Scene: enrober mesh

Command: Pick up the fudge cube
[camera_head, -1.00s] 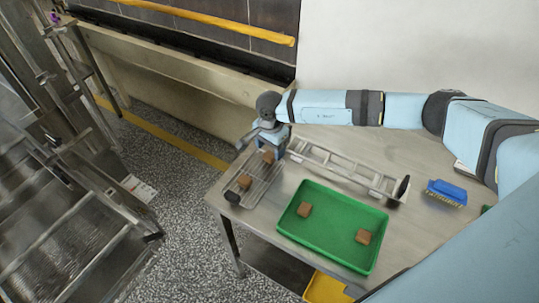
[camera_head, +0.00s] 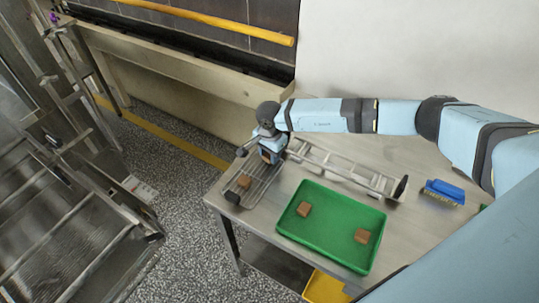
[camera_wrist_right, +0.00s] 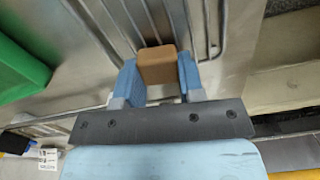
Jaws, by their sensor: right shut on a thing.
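In the right wrist view a brown fudge cube (camera_wrist_right: 157,66) sits between the two blue fingers of my right gripper (camera_wrist_right: 158,80), which is shut on it. In the head view my right gripper (camera_head: 270,155) is over the wire mesh rack (camera_head: 262,188) on the metal table, and it hides the held cube. Another fudge cube (camera_head: 244,181) lies on the mesh toward its front end. Two more cubes, one on the left (camera_head: 304,209) and one on the right (camera_head: 362,236), lie in the green tray (camera_head: 330,246). My left gripper is not in view.
A metal ladder-like frame (camera_head: 340,170) lies behind the green tray. A blue brush (camera_head: 445,191) lies at the table's right. A yellow bin (camera_head: 325,288) is below the table. A large metal rack stands at the left across the floor.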

